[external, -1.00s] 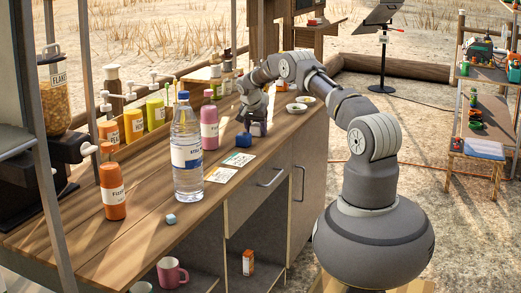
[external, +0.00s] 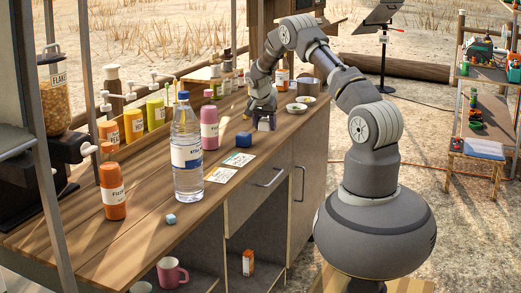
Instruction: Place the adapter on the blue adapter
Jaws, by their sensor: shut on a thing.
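A small blue block, which fits the blue adapter (external: 244,139), sits on the wooden counter right of the tall water bottle. My gripper (external: 264,125) is to the right of the blue block and a little farther back, pointing down. It is shut on a small dark piece that I take for the adapter (external: 264,122). The piece is mostly hidden by the fingers, and I cannot tell whether it touches the counter. The gripper is apart from the blue block.
A water bottle (external: 187,155) and a pink bottle (external: 209,127) stand left of the blue block. Two cards (external: 238,162) lie in front of it. Small bowls (external: 297,108) and a metal pot (external: 309,87) are right of my gripper.

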